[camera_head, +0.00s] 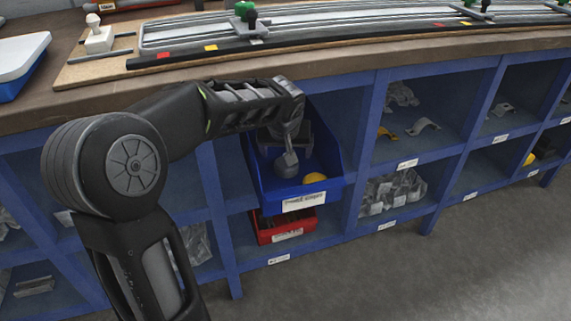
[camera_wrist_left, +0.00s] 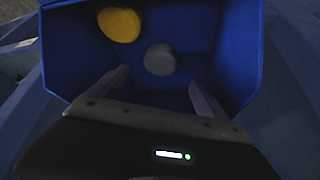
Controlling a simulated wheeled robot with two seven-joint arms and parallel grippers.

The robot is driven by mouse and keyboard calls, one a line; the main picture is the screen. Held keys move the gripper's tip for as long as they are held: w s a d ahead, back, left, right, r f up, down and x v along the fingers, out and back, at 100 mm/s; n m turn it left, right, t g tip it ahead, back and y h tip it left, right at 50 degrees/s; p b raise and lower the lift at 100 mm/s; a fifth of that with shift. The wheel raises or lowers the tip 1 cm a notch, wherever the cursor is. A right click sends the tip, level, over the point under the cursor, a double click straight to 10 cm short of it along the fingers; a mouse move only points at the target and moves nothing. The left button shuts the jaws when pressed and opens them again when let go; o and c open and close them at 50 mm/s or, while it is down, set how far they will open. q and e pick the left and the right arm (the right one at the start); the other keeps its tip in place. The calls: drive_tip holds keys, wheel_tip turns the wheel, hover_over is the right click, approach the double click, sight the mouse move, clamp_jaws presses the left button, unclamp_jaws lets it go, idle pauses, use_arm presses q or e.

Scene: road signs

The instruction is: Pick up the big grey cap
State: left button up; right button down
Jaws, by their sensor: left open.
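The big grey cap (camera_head: 286,168) lies in a blue bin (camera_head: 265,188) on the shelf under the worktop. In the left wrist view the grey cap (camera_wrist_left: 160,59) is round and sits just beyond my fingertips, about midway between them. A yellow cap (camera_head: 314,178) lies beside it, and it also shows in the left wrist view (camera_wrist_left: 119,24). My left gripper (camera_wrist_left: 158,78) is open and empty, reaching into the blue bin (camera_wrist_left: 75,60). In the head view the left gripper (camera_head: 291,140) is dark and partly shaded above the cap. My right gripper is not in view.
A red bin (camera_head: 285,229) sits below the blue bin. Shelf cells on the right hold bagged parts (camera_head: 395,190) and brackets (camera_head: 423,126). The worktop edge (camera_head: 340,62) runs above the bin. The grey floor (camera_head: 470,270) in front is clear.

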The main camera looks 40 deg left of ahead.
sight(286, 166)
use_arm(q)
drive_tip(key=shift+b+x, duration=0.35)
drive_tip(key=shift+x, duration=0.6)
drive_tip(key=shift+w+a+f, duration=0.1)
drive_tip(key=shift+w+f, duration=0.05)
drive_tip(key=shift+f, duration=0.1)
drive_tip(key=shift+f, duration=0.1)
drive_tip(key=b+x, duration=0.2)
drive_tip(key=x, duration=0.2)
drive_tip(key=shift+f, duration=0.25)
drive_tip(key=shift+w+a+f+b, duration=0.2)
drive_tip(key=shift+f+b, duration=0.05)
drive_tip(key=shift+b, duration=0.1)
drive_tip(key=shift+c, duration=0.2)
drive_tip(key=c, duration=1.4)
